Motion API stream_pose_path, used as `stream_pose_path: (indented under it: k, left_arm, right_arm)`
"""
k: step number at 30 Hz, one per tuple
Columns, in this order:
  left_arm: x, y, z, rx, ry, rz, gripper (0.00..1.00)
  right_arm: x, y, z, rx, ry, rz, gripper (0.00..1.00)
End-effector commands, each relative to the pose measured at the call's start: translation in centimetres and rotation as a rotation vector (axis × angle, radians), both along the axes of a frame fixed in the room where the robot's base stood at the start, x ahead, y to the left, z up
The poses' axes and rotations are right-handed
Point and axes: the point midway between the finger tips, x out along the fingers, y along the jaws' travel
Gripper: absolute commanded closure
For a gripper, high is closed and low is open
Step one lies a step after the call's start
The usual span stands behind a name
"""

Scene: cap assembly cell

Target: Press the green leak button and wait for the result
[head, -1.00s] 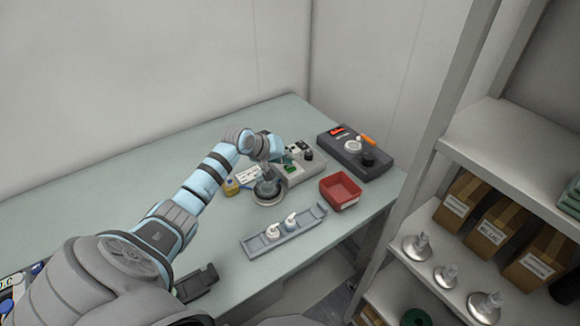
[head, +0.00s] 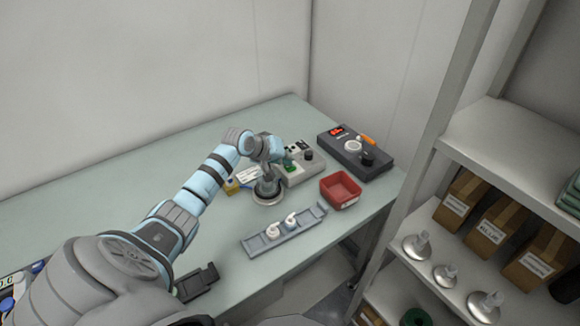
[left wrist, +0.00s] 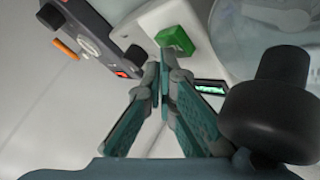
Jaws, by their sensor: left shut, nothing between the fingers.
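The green button (left wrist: 175,40) sits on top of a pale grey box (head: 301,171), clear in the left wrist view. My left gripper (left wrist: 158,72) is shut and empty, its fingertips close beside the button. I cannot tell whether they touch it or the box. In the head view the left gripper (head: 287,163) is over the pale box and partly hidden by its wrist. A small lit display (left wrist: 209,87) on the box shows past the fingers; its text is unreadable. My right gripper is not in view.
A black knob (left wrist: 270,108) is right of the fingers. A dark device (head: 355,153) with a red display stands behind right. A red bin (head: 341,190), a grey tray (head: 284,233) with two white parts and a round fixture (head: 268,190) are nearby. Shelves (head: 510,150) stand right.

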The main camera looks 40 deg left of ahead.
Motion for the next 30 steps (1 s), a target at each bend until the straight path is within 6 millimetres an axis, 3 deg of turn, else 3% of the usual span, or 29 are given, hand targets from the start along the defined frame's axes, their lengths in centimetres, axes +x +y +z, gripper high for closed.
stream_pose_path:
  k: [1,13,24,30]
  left_arm:
    - [-0.3,-0.2,-0.9,-0.009,0.016,0.001,1.00]
    - [-0.4,-0.4,-1.5,-0.013,0.023,0.000,1.00]
    - [-0.4,-0.4,-1.4,-0.015,0.023,0.000,1.00]
    - [-0.3,-0.3,-0.4,-0.015,0.023,0.000,1.00]
  right_arm:
    - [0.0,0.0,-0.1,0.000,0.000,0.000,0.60]
    - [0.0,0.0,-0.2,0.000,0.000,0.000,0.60]
    - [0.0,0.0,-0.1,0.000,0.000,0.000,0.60]
    - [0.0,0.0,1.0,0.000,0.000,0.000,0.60]
